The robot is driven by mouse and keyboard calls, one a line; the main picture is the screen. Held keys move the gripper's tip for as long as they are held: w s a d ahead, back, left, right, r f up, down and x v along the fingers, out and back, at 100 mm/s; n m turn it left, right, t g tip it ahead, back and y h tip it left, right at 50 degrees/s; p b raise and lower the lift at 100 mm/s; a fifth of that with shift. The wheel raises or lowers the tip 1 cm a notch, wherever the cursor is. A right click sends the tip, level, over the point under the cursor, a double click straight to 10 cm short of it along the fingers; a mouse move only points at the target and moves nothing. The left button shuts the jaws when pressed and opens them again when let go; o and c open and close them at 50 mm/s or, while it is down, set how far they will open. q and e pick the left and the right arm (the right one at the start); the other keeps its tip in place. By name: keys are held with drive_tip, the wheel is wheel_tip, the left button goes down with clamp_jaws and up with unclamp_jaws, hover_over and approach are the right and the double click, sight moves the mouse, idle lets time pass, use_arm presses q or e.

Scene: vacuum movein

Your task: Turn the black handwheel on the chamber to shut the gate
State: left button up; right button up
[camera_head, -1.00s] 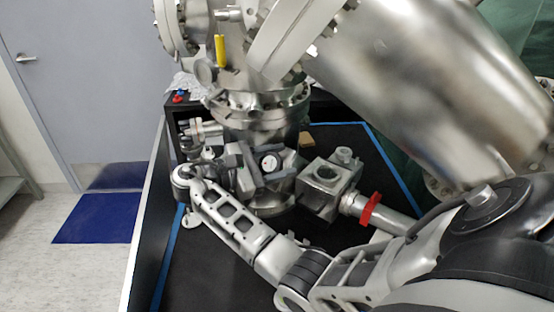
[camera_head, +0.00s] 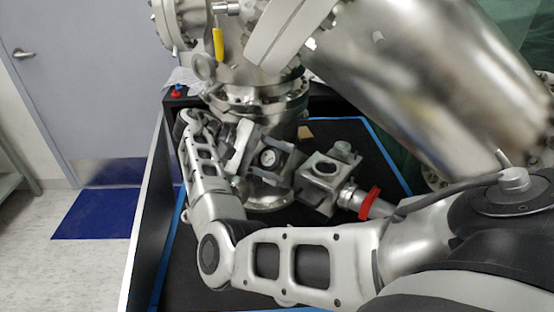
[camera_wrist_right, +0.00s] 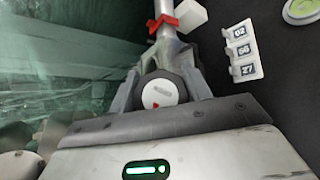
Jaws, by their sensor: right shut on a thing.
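The black handwheel (camera_head: 268,158), with a round pale face, sits low on the steel chamber (camera_head: 260,103). In the right wrist view the handwheel (camera_wrist_right: 160,91) shows as a black rim around a white disc with a small red mark. My right gripper (camera_head: 266,161) is shut on the handwheel, one finger on each side of it. In the right wrist view the gripper's fingers (camera_wrist_right: 160,88) flank the rim. My fingers and hand hide part of the wheel. The gate itself is not visible. My left gripper is not in view.
A large steel cylinder (camera_head: 420,75) hangs above. A white number display (camera_wrist_right: 242,51) shows in the wrist view. The black tabletop has blue edge tape (camera_head: 385,155).

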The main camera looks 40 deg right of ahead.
drive_tip(key=shift+a+f+m+y, duration=0.1)
drive_tip(key=shift+m+y, duration=0.3)
drive_tip(key=shift+m, duration=0.1)
drive_tip(key=o, duration=1)
drive_tip(key=shift+c, duration=0.2)
